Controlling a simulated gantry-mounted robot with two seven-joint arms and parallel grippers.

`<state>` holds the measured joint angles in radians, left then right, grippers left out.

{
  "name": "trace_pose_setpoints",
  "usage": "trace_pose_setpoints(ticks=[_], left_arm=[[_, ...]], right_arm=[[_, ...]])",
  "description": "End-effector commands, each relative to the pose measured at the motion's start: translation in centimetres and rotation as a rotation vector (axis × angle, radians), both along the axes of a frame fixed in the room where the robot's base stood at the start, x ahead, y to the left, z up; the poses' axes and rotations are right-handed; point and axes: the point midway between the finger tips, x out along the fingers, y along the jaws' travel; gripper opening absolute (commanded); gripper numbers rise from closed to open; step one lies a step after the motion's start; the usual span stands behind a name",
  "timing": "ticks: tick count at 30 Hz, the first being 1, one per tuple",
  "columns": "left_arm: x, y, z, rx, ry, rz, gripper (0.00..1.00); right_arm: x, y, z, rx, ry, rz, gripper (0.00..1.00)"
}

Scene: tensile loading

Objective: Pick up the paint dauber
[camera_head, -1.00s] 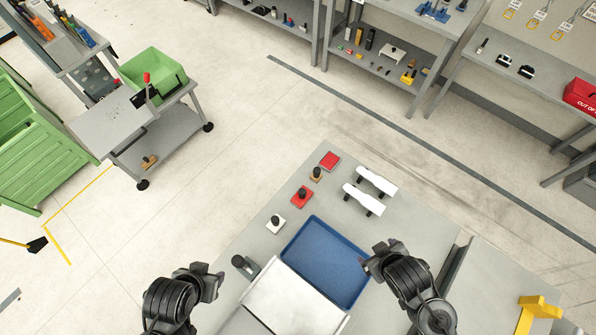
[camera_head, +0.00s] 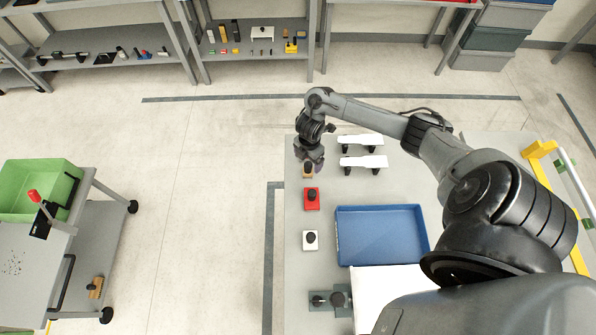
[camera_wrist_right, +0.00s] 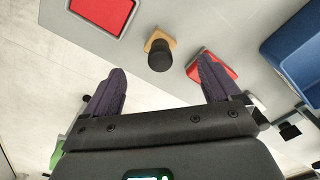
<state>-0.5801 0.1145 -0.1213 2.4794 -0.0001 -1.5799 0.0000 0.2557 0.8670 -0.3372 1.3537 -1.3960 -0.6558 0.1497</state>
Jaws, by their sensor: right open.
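The paint dauber appears to be the piece with a tan wooden base and black knob (camera_head: 308,170), upright on the grey table near its left edge. My right gripper (camera_head: 310,155) is over it from the far side, close to it in the head view. In the right wrist view, the dauber's tan base and black knob (camera_wrist_right: 160,52) show just beyond and between my two open fingers (camera_wrist_right: 160,75), which hold nothing. My left gripper is out of view.
A red block with a black knob (camera_head: 311,200) stands next to the dauber, then a white one (camera_head: 310,241). A flat red pad (camera_wrist_right: 100,12) shows in the wrist view.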

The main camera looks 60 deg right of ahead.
Motion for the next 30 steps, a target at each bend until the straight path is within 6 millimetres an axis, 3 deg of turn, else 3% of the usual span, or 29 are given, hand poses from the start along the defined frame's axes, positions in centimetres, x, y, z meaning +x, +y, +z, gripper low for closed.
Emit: trace_pose_setpoints(ticks=[3, 13, 21, 30], left_arm=[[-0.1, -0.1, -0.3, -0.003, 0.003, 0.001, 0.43], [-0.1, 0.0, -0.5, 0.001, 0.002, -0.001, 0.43], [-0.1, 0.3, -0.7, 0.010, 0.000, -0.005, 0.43], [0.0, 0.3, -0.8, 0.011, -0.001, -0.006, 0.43]], right_arm=[[0.0, 0.1, -1.8, 0.001, 0.001, -0.001, 0.90], [0.0, 0.1, -3.8, 0.001, 0.000, -0.001, 0.90], [0.0, 0.0, -7.3, 0.001, 0.000, 0.000, 0.90], [0.1, -0.1, -8.3, -0.002, -0.003, 0.002, 0.90]])
